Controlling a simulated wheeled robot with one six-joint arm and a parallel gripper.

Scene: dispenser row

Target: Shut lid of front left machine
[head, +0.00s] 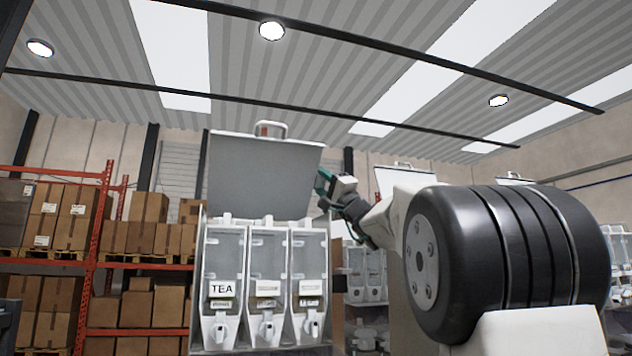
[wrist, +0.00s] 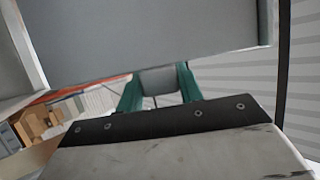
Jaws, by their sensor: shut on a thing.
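The front left machine (head: 265,285) is a white dispenser with three clear-fronted bins, the left one labelled TEA. Its grey lid (head: 262,178) stands raised, nearly upright, above the open top, with a handle (head: 271,130) on its upper edge. My gripper (head: 322,184) is at the lid's right edge, about mid-height. In the wrist view the teal fingers (wrist: 160,88) reach the edge of the lid (wrist: 140,40), which fills the top of the picture. The jaws are shut on the lid's edge; the exact contact is partly hidden.
More dispensers (head: 365,275) stand behind on the right, some with raised lids (head: 398,180). Orange racks (head: 95,250) with cardboard boxes (head: 150,240) stand at the left. The space above the front machine's bins, before the lid, looks clear.

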